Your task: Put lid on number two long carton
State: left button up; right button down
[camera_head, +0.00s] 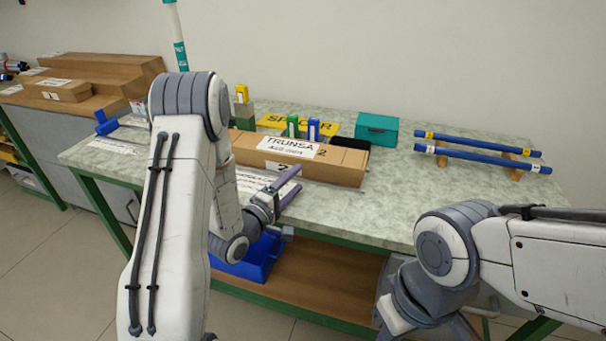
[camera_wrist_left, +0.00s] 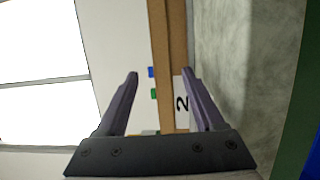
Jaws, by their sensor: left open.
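A long brown carton (camera_head: 345,175) lies on the bench, with a TRUNSA label on its top and a 2 on its front side. Its top looks covered, but I cannot tell whether that is a separate lid. My left gripper (camera_head: 297,180) is open and empty just in front of the carton's front side. In the left wrist view, the carton (camera_wrist_left: 158,30) runs between and beyond the open fingers of the left gripper (camera_wrist_left: 160,72), with its 2 near one finger. My right arm shows at the lower right, but its jaws cannot be made out.
Blue rods (camera_head: 490,158) rest on wooden supports at the right. A teal box (camera_head: 377,128), a yellow sign (camera_head: 270,121) and small green and blue blocks stand behind the carton. A blue bin (camera_head: 250,262) sits below the bench front.

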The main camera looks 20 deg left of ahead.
pick_arm(q)
jog(key=v, duration=0.4)
jog(key=shift+s+a+p, duration=0.15)
jog(key=shift+s+p, duration=0.2)
jog(key=shift+s, duration=0.05)
